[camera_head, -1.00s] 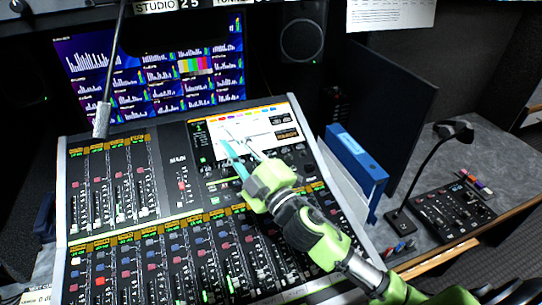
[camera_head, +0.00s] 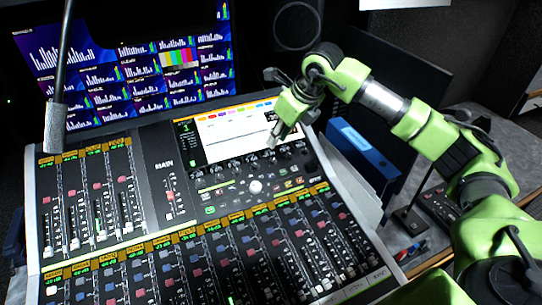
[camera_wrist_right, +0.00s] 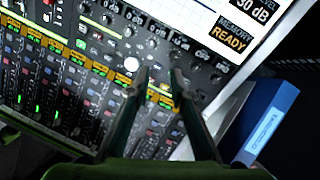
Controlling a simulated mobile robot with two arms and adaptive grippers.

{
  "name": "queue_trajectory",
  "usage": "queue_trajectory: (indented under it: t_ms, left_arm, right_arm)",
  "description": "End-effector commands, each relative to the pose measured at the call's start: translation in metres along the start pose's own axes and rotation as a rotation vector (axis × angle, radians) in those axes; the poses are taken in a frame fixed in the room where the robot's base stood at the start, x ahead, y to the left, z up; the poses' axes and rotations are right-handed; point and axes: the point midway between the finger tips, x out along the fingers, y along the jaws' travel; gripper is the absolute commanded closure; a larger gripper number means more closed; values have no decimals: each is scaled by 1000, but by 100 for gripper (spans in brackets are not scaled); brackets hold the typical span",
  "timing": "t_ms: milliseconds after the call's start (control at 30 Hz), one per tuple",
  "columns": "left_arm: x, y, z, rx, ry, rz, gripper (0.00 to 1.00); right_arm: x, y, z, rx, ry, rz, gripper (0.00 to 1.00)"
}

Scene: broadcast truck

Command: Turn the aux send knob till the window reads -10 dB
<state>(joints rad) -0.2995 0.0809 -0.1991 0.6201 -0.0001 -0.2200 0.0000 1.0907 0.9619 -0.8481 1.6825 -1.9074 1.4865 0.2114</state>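The mixing console has a bright screen (camera_head: 230,130) with a row of small dark knobs (camera_head: 235,163) below it. I cannot tell which knob is the aux send. In the right wrist view, the level window (camera_wrist_right: 255,8) shows "30 dB"; its sign is unclear. A pale round knob (camera_head: 255,186) stands below the row; it also shows in the wrist view (camera_wrist_right: 131,64). My right gripper (camera_head: 271,108) hangs over the screen's right end, partly covering it. Its two dark fingers (camera_wrist_right: 162,72) are apart and empty above the panel. My left gripper is out of view.
A blue binder (camera_head: 362,150) stands at the console's right side, close to my right arm. A dark monitor (camera_head: 395,85) is behind it. A gooseneck microphone (camera_head: 55,130) hangs over the left. Fader rows (camera_head: 190,265) fill the console's lower part.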

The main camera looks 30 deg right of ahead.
Motion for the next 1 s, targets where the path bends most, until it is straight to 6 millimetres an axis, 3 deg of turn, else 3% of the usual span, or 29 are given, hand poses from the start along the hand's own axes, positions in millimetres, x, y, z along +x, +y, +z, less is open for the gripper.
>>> queue_trajectory:
  t_ms: [100, 267, 700, 1000]
  left_arm:
    - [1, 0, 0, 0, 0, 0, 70]
    - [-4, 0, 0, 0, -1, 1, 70]
    - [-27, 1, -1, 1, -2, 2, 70]
    - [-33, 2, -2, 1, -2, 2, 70]
  right_arm:
    - [-7, -23, -8, 14, 35, -65, 79]
    - [4, -26, -10, 16, 45, -72, 79]
    - [93, -30, -12, 15, 43, -68, 79]
    - [126, -33, -14, 14, 39, -69, 79]
